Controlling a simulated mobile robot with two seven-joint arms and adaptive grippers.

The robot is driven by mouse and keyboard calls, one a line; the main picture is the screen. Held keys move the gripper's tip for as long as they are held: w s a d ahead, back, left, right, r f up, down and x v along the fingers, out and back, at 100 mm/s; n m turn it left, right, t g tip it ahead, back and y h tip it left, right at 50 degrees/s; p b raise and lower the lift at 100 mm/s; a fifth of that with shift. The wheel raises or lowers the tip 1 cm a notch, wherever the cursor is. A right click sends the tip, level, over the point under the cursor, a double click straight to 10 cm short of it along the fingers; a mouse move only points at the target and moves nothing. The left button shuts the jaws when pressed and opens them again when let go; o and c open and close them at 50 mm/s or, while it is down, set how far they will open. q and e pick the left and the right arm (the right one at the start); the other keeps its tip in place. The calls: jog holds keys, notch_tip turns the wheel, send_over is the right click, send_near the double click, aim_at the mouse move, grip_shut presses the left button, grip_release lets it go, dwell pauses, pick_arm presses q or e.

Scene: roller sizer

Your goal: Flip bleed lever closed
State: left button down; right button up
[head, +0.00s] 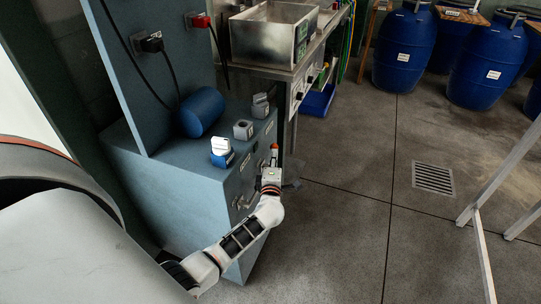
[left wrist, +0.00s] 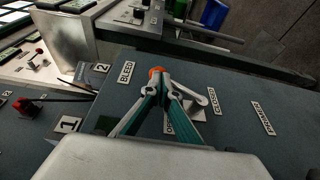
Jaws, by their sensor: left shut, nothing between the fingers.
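My left gripper (head: 274,158) is at the front face of the blue-grey cabinet (head: 150,175) in the head view. In the left wrist view its two teal-and-grey fingers (left wrist: 158,80) come together at their tips, with nothing seen between them. An orange-red tip (left wrist: 156,71) shows at the fingertips; I cannot tell whether it belongs to the lever. A light grey lever part (left wrist: 193,96) lies just right of the fingers, near the BLEED label (left wrist: 126,72) and the CLOSED label (left wrist: 214,101). The OPEN label (left wrist: 168,124) is partly hidden by a finger. My right gripper is not in view.
A PRIMARY label (left wrist: 262,118) is on the panel farther right. A metal bin (head: 262,40) stands behind on a bench. Open floor with a drain grate (head: 433,178) lies to the right.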

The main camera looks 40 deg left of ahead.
pick_arm(q)
jog(key=w+a+f+m+g+h+p, duration=0.1)
jog(key=w+f+g+h+p, duration=0.1)
jog(key=w+p, duration=0.4)
jog(key=shift+a+f+g, duration=0.25)
jog(key=shift+f+g, duration=0.55)
jog(key=shift+g, duration=0.2)
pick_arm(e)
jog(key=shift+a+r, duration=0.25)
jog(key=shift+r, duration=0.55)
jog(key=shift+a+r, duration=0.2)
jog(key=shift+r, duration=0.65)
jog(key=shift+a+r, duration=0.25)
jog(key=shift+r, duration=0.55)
pick_arm(q)
jog(key=shift+w, duration=0.1)
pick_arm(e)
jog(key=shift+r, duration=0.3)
